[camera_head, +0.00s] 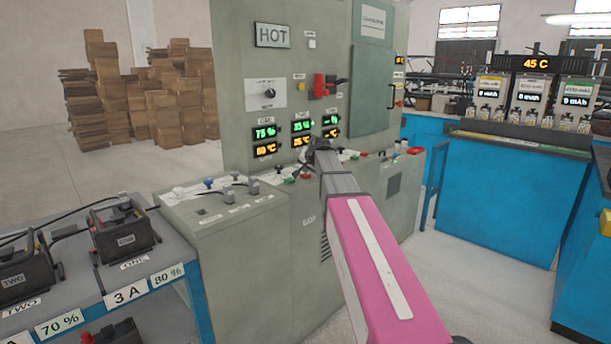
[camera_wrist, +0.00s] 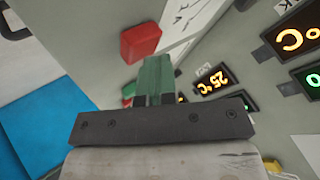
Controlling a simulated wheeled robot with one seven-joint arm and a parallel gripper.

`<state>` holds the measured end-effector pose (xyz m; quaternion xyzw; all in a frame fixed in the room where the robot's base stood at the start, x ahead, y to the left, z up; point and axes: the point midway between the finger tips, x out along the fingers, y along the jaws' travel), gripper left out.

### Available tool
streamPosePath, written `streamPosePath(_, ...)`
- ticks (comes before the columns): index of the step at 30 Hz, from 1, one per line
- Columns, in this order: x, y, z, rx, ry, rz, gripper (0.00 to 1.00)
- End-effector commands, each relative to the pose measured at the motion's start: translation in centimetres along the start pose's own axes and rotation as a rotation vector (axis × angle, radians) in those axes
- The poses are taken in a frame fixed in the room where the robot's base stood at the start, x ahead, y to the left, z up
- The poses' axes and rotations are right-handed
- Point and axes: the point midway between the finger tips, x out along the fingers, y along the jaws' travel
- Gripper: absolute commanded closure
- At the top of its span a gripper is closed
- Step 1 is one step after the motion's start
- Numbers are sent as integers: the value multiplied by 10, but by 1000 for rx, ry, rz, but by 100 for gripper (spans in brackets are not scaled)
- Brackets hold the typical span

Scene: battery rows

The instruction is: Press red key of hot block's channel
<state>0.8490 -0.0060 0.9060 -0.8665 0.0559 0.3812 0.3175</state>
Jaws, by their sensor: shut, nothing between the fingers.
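The left display (camera_head: 265,141) reads 75 % in green over an amber °C value too small to read surely. The middle display (camera_head: 302,134) shows an amber value that reads 25 °C in the wrist view (camera_wrist: 215,83). The right display (camera_head: 331,127) is partly hidden by my gripper. Small red and green keys (camera_head: 305,177) line the console ledge. My gripper (camera_head: 318,147) is shut and empty over this ledge. In the wrist view, a red block (camera_wrist: 140,41) sits just beyond its fingertips (camera_wrist: 156,62); contact is unclear.
A red switch (camera_head: 321,86) and a knob (camera_head: 269,93) are on the cabinet face. The lower console (camera_head: 225,205) has small levers. Two black battery cradles (camera_head: 122,232) stand on the left bench. A blue counter (camera_head: 495,190) is at right; open floor lies between.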

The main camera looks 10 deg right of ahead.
Motion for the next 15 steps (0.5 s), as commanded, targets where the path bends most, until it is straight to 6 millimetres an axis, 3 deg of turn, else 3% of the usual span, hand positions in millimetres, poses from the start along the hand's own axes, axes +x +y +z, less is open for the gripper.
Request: streamPosePath(15,-10,-7,-7,0,-1,1,100)
